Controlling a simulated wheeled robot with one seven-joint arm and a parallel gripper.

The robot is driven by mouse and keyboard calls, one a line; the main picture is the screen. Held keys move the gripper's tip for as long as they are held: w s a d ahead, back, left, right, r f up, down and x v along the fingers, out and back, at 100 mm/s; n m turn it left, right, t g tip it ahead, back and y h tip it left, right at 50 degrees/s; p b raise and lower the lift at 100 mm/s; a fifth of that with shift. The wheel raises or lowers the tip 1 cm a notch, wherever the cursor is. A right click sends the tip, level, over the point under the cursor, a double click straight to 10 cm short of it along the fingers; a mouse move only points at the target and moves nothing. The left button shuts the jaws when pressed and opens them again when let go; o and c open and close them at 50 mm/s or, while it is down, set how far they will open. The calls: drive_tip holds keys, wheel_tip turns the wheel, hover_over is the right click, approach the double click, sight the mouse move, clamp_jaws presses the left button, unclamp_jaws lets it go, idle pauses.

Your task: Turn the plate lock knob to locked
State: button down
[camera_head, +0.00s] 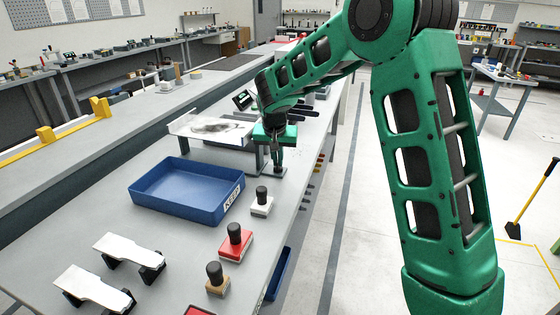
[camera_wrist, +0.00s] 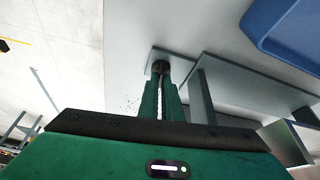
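My gripper (camera_head: 277,168) points down at the bench's right edge, beside the white plate stand. In the wrist view my gripper (camera_wrist: 161,80) has its two green fingers close together, with a narrow light gap between them. A dark round knob (camera_wrist: 160,66) shows at the fingertips, on a small light-grey base plate (camera_wrist: 152,57). The fingertips overlap the knob in this view; I cannot tell whether they grip it. In the head view the grey base plate (camera_head: 268,172) shows under the fingers, and the knob is mostly hidden. I cannot read the knob's lock position.
A blue tray (camera_head: 160,199) marked KEEP stands in front of the plate stand (camera_head: 210,128). Black-handled stamps on white (camera_head: 262,206), red (camera_head: 236,246) and tan (camera_head: 218,284) bases line the bench's right side. Two white pieces on black supports (camera_head: 130,249) lie front left.

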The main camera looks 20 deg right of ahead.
drive_tip(key=shift+w+m+h, duration=0.1)
drive_tip(key=shift+m+h, duration=0.3)
drive_tip(key=shift+m, duration=0.6)
drive_tip(key=c, duration=2)
unclamp_jaws()
drive_tip(key=v, duration=1)
drive_tip(key=shift+r, duration=0.35)
